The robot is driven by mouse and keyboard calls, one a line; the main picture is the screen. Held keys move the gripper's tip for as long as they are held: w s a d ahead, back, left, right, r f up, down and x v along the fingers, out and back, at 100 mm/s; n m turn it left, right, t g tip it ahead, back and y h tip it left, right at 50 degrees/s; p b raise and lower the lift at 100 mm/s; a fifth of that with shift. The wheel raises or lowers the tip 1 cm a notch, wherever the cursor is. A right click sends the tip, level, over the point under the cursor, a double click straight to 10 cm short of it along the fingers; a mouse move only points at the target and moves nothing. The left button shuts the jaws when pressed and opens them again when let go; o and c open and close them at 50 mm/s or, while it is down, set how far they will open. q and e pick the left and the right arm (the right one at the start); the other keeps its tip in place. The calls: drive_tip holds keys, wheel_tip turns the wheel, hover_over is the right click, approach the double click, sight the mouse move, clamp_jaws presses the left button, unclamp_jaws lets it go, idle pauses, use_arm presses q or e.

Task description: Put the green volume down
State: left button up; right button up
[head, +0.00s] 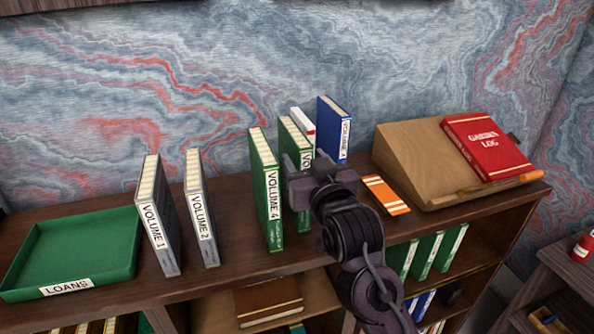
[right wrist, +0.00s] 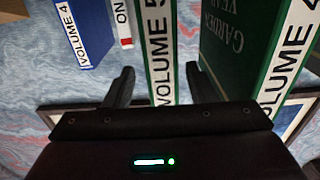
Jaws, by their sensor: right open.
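A green volume labelled VOLUME 5 (right wrist: 158,50) stands upright between the two spread fingers of my right gripper (right wrist: 163,85). In the head view this green volume (head: 289,145) is partly hidden behind my right gripper (head: 316,172), and its foot appears to be on the shelf top. The gripper is open, with a finger on each side of the spine. A second green book, VOLUME 4 (head: 266,192), stands just to the left and shows at the right of the wrist view (right wrist: 245,45). My left gripper is not in view.
Grey VOLUME 1 (head: 160,215) and VOLUME 2 (head: 200,210) stand left, beside the green LOANS tray (head: 100,250). A white-and-red book (head: 303,120) and a blue volume (head: 333,128) stand behind.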

drive_tip(key=p+x, duration=0.1)
drive_tip(key=x, duration=0.2)
drive_tip(key=shift+s+a+f, duration=0.1)
drive_tip(key=shift+a+f, duration=0.05)
drive_tip(key=shift+w+a+f, duration=0.15)
drive_tip(key=shift+w+a, duration=0.1)
drive_tip(key=shift+w, duration=0.35)
drive_tip(key=c, duration=0.6)
clamp_jaws()
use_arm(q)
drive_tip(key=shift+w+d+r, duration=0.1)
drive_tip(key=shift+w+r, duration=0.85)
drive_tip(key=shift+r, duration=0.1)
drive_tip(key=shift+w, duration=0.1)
